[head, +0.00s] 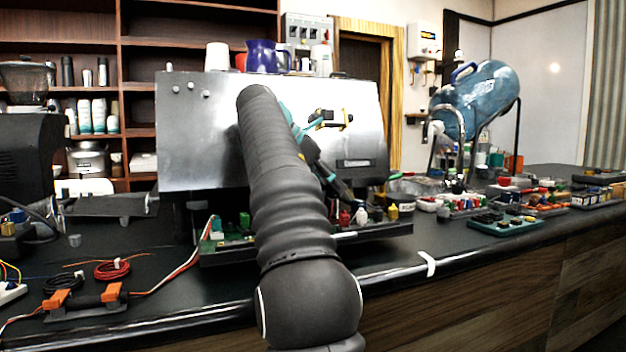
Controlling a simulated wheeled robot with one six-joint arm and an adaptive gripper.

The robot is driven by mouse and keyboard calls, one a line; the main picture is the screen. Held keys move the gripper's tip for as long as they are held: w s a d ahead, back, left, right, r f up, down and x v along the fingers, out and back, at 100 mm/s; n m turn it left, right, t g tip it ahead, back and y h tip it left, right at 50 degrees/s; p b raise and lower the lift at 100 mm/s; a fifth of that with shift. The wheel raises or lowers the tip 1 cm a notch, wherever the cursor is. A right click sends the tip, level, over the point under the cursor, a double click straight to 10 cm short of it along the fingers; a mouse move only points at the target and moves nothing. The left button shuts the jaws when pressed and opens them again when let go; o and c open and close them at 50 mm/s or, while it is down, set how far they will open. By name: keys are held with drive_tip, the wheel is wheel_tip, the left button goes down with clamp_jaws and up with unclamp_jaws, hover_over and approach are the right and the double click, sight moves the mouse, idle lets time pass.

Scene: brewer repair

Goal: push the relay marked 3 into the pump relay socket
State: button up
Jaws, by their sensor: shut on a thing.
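My gripper (347,199) is at the end of my dark arm, low in front of the metal panel and just above the brewer's open base (375,231). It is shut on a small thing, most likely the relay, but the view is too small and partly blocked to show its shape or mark. Small red (345,218), white (361,215) and yellow (392,212) parts stand close below and right of the gripper. I cannot tell which spot is the pump relay socket, nor whether the held thing touches it.
The upright metal panel (205,140) stands behind my arm. A black and yellow handle-like piece (331,119) is on it. Trays of small parts (505,221) fill the right side.

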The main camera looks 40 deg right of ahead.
sight(328, 198)
drive_tip(key=shift+d+f, duration=0.1)
drive_tip(key=shift+f, duration=0.85)
drive_tip(key=shift+w+f+b, duration=0.1)
drive_tip(key=shift+f+b, duration=0.7)
drive_tip(key=shift+b, duration=0.05)
drive_tip(key=shift+r, duration=0.1)
drive_tip(key=shift+a+p, duration=0.2)
drive_tip(key=shift+p, duration=0.1)
drive_tip(key=shift+a+p, duration=0.15)
drive_tip(key=shift+p, duration=0.4)
drive_tip(key=shift+f, duration=0.75)
idle(1.0)
drive_tip(key=o, duration=1.1)
